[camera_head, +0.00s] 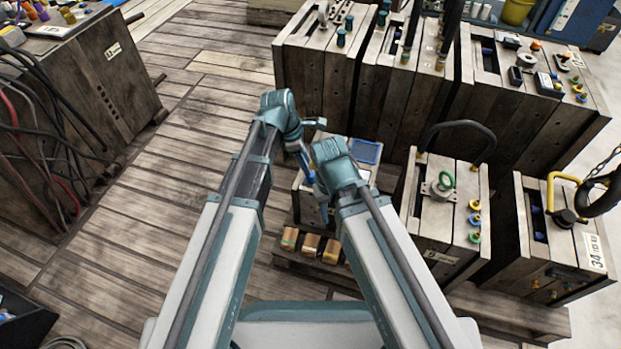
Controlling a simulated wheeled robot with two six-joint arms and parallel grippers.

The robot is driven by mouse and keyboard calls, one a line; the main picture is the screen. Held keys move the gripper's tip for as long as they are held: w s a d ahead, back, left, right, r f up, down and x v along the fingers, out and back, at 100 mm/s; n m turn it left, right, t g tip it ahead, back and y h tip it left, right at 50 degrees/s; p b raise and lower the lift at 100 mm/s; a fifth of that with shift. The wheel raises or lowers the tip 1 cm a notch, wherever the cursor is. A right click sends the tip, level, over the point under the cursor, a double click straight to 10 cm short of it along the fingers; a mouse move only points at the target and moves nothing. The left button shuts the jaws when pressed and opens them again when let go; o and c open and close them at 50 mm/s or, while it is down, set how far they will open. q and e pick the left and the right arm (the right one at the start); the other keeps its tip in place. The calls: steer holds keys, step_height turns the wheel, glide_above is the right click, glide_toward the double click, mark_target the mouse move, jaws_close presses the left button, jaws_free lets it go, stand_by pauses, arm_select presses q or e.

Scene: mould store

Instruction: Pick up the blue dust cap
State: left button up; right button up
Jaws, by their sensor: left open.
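I cannot clearly make out a blue dust cap; the arms cover part of the small wooden block in front of me. A flat blue tray (367,151) lies on top of that block, just right of my grippers. My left gripper (308,148) is open, above the block's left part, and I see nothing held in it. My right gripper (322,203) is mostly hidden under its own wrist, low against the block, so its jaws cannot be read.
Large wooden mould blocks (322,80) with fittings stand behind. A block with a black hose (436,215) and one with a yellow handle (560,240) stand to the right. Small wooden pieces (310,244) lie in front. A cabinet with cables (95,90) is at left; the plank floor between is clear.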

arm_select(q)
steer(key=shift+b+x, duration=2.6)
steer(key=shift+x, duration=0.05)
steer(key=shift+w+a, duration=0.15)
steer(key=shift+a, duration=0.05)
steer(key=shift+c, duration=0.2)
jaws_close()
